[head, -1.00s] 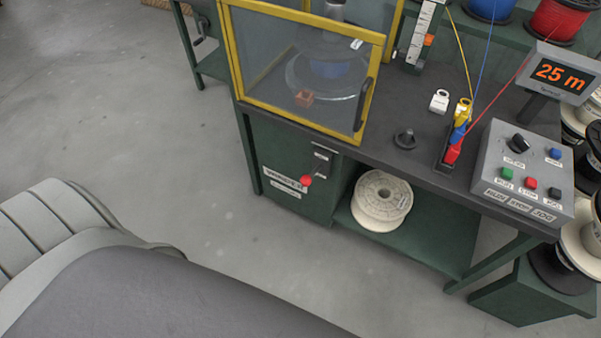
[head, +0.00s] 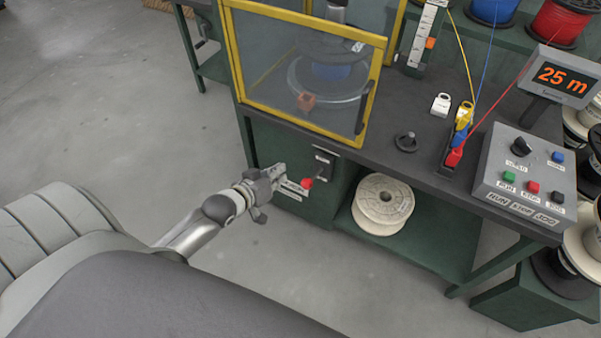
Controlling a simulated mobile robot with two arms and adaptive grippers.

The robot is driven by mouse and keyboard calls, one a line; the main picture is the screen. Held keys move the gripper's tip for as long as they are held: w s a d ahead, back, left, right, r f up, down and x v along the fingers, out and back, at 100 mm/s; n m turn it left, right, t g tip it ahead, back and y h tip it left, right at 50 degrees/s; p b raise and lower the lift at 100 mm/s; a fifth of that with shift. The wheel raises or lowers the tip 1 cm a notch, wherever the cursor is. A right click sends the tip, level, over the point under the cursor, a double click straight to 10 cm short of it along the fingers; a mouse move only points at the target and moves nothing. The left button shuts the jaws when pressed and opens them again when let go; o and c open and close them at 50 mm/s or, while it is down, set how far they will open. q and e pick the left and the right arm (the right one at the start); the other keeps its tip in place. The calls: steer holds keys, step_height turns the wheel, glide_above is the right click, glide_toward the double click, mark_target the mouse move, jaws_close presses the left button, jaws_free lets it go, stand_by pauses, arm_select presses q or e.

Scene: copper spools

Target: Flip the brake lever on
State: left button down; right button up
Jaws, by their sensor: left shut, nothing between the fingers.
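The brake lever (head: 307,183) has a red knob and sits on the green front panel of the bench, below a small dark plate (head: 324,162). The lever points down and to the left. My left gripper (head: 282,173) is in front of the panel, just left of the red knob, with its fingers shut and empty. I cannot tell whether its fingertips touch the lever. The gripper hides most of the brake label on the panel. My right gripper is not in view.
A yellow-framed clear guard (head: 373,90) stands on the bench above the lever. A white spool (head: 383,203) lies on the lower shelf to the right. The control box (head: 523,180) is at the right. Open floor lies to the left.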

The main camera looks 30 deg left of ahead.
arm_select(q)
steer(key=shift+r, duration=0.2)
steer(key=shift+w, duration=0.15)
steer(key=w+d+f+b, duration=0.1)
steer(key=w+d+f, duration=0.1)
steer(key=w+f, duration=0.6)
steer(key=shift+d, duration=0.2)
steer(key=shift+s+f, duration=0.1)
steer(key=shift+f, duration=0.1)
stand_by(0.4)
